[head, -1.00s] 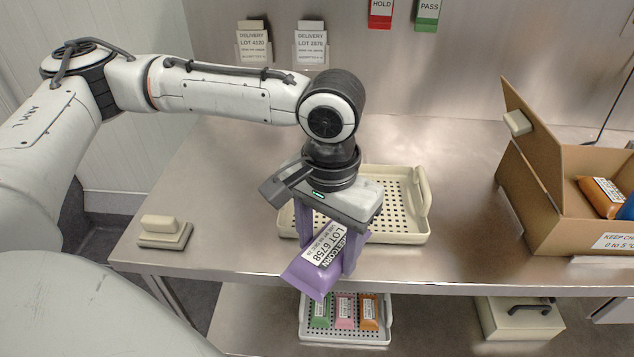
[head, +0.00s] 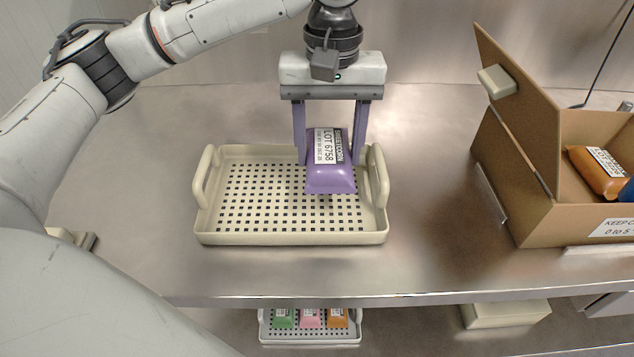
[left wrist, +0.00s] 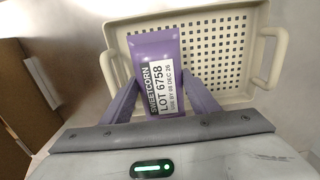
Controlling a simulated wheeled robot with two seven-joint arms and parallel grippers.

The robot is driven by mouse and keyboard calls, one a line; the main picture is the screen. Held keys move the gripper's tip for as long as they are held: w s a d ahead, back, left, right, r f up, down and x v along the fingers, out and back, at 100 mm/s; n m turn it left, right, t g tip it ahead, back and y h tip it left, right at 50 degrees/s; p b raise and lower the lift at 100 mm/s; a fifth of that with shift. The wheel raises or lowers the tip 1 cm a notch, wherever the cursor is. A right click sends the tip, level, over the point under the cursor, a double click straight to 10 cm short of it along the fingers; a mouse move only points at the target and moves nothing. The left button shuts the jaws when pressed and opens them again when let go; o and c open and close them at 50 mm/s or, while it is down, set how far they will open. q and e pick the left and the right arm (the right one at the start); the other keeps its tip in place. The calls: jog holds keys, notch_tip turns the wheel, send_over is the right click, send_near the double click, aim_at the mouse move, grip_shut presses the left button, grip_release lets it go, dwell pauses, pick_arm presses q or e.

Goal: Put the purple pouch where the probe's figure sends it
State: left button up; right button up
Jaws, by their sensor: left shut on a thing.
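The purple pouch (head: 330,177) has a white label reading LOT 6758; in the left wrist view (left wrist: 154,55) the label also reads SWEETCORN. My left gripper (head: 331,155) is shut on the pouch, with one finger on each side. It holds the pouch over the right part of a cream perforated tray (head: 210,238) on the steel table. I cannot tell whether the pouch touches the tray floor. The tray also shows in the left wrist view (left wrist: 232,98), empty apart from the pouch above it. No probe and no figure can be made out. My right gripper is not in view.
An open cardboard box (head: 545,225) stands at the right, with an orange pouch (head: 597,172) and part of something blue inside. Its raised flap leans left, near the tray. A lower tray (head: 263,330) holds green, pink and orange pouches.

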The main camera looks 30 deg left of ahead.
aim_at(329, 148)
pick_arm(q)
jog(key=shift+f, duration=3)
jog(key=o, duration=1.5)
jog(key=shift+f, duration=0.1)
notch_tip(329, 148, up, 12)
jog(key=shift+r+p, duration=0.15)
jog(key=shift+p, duration=0.25)
